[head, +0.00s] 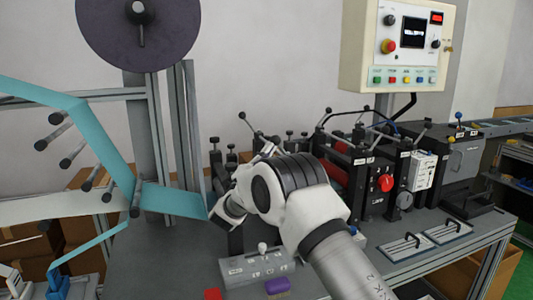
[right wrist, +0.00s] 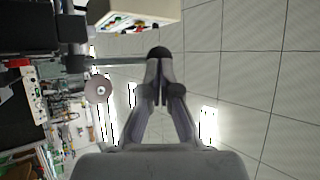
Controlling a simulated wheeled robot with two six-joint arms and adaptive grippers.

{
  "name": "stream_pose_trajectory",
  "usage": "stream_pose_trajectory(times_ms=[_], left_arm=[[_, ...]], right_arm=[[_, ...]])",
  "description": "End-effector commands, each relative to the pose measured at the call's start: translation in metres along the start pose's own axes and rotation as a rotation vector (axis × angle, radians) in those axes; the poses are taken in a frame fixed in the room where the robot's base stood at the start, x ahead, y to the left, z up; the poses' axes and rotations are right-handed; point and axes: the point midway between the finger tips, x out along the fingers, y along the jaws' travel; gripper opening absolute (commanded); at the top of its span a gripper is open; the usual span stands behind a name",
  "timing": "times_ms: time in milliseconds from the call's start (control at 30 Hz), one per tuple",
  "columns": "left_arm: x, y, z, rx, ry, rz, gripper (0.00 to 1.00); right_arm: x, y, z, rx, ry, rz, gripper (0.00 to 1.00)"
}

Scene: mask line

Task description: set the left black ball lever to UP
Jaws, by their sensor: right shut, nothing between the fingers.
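In the head view a lever with a black ball (head: 242,115) stands at the left end of the black machine, its rod slanting up and left. My right gripper (head: 267,148) is in front of the machine near this lever's foot, partly hidden by my own wrist. In the right wrist view the gripper (right wrist: 160,98) is shut and empty. A black ball (right wrist: 158,52) on a metal rod (right wrist: 120,60) shows right at the fingertips, not between them. Whether the fingers touch it, I cannot tell.
A control box (head: 398,45) hangs at the upper right. Other ball levers (head: 328,111) and a red knob (head: 386,183) are on the machine. A teal web (head: 100,140) runs at the left below a dark reel (head: 138,30). A grey switch box (head: 255,268) stands in front.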

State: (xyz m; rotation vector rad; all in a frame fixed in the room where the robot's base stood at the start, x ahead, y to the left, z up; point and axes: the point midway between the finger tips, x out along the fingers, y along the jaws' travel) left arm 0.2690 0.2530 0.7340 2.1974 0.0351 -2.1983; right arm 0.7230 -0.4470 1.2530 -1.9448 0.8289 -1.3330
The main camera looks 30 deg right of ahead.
Motion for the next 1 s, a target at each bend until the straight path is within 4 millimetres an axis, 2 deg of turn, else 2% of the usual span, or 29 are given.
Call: stream_pose_trajectory(times_ms=[667, 1000], left_arm=[[0.01, 0.0, 0.0, 0.0, 0.0, 0.0, 0.4], [0.023, 0.0, 0.0, 0.0, 0.0, 0.0, 0.4]], right_arm=[[0.009, -0.003, -0.005, 0.05, 0.001, 0.092, 0.0], [0.029, -0.006, -0.016, 0.149, 0.003, 0.271, 0.0]])
